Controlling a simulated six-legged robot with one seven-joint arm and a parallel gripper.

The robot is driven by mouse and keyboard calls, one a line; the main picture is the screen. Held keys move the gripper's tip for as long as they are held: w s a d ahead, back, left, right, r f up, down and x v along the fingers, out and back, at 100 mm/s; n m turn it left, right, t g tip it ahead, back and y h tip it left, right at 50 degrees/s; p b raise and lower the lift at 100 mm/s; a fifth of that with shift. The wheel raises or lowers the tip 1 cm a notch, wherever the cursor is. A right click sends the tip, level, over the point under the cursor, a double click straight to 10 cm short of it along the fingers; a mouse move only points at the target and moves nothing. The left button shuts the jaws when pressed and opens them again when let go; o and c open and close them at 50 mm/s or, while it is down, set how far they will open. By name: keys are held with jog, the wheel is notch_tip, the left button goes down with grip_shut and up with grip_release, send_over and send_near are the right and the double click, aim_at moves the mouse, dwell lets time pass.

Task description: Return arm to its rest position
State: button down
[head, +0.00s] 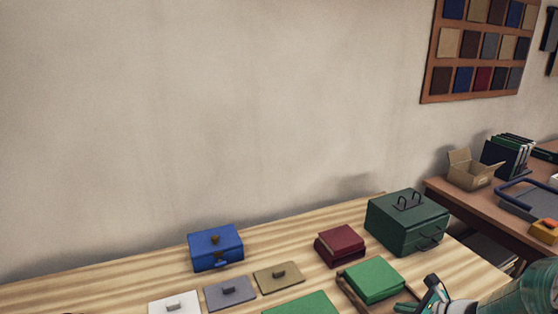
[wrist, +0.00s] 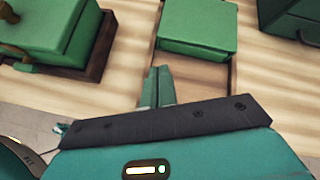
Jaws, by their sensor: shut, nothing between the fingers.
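My gripper (head: 432,292) shows at the lower right of the head view, teal and dark, at the near side of the light wood table (head: 90,283). In the wrist view its fingers (wrist: 156,88) are together with nothing between them. They point toward a green box (wrist: 197,27), which sits in a brown wooden tray (wrist: 216,75). The same green box (head: 374,280) shows in the head view, just left of and beyond my gripper. The gripper appears apart from the box. Much of my arm lies outside the head view.
A dark green chest (head: 405,224), maroon box (head: 339,245) and blue box (head: 215,247) stand on the table. Flat lids in tan (head: 278,277), grey (head: 229,292) and white (head: 175,304) lie in front. Another green box (head: 302,304) is nearby. A side desk holds a cardboard box (head: 470,174).

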jog(key=s+a+r+n+g, duration=0.2)
jog(key=s+a+r+n, duration=0.1)
jog(key=a+r+n, duration=0.3)
jog(key=s+a+r+n+g, duration=0.2)
jog(key=s+a+r+n, duration=0.15)
jog(key=a+n, duration=0.5)
jog(key=s+a+r+n+h, duration=0.5)
jog(key=s+r+n, duration=0.3)
jog(key=n, duration=0.5)
jog(key=shift+s+r+t, duration=0.3)
jog(key=shift+s+r, duration=0.1)
jog(key=shift+s, duration=0.6)
